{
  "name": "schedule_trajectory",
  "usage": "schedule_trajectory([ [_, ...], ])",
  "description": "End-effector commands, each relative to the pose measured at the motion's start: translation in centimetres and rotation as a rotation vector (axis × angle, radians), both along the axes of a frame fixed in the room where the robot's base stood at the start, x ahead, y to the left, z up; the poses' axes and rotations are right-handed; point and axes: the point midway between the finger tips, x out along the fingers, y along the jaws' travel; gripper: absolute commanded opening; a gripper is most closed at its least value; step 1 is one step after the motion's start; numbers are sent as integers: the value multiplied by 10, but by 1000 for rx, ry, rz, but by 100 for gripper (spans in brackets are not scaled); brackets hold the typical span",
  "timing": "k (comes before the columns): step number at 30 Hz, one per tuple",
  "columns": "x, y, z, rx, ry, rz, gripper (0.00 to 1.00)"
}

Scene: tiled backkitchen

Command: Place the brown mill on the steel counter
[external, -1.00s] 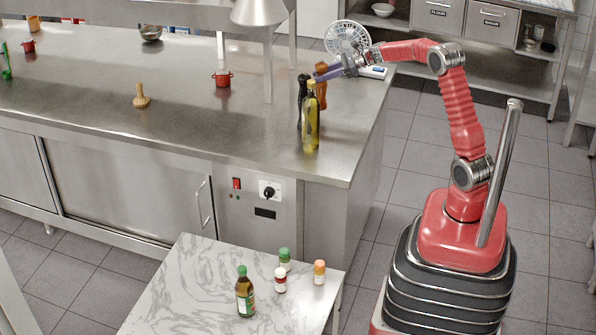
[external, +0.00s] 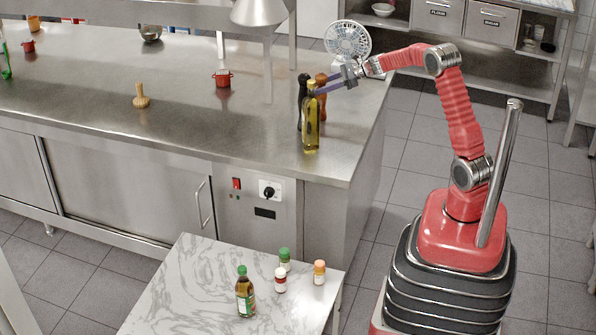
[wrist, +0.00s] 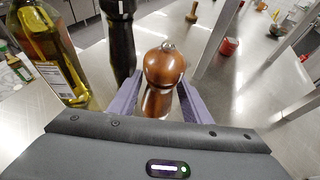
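The brown mill (external: 322,98) is a glossy wooden mill with a round head and a small metal knob. It is upright at the right end of the steel counter (external: 190,130), behind the oil bottle, which partly hides it. Its base seems at the counter top, but contact is hard to tell. My gripper (external: 325,90) reaches in from the right with its purple fingers on the mill. In the wrist view the mill (wrist: 164,70) is between the two fingers, which appear shut on it below the head.
A yellow oil bottle (external: 311,122) and a black mill (external: 302,95) stand close to the brown mill. A white fan (external: 347,40) is behind my gripper. A red pot (external: 222,79) and a wooden pestle (external: 141,96) stand further left, with free counter between.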

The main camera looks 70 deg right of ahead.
Motion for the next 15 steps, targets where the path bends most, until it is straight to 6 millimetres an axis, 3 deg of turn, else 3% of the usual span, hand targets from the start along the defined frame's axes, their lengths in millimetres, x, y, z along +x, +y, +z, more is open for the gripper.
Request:
schedule_trajectory([
  [15, -6, -3, 5, 0, 0, -1, 51],
])
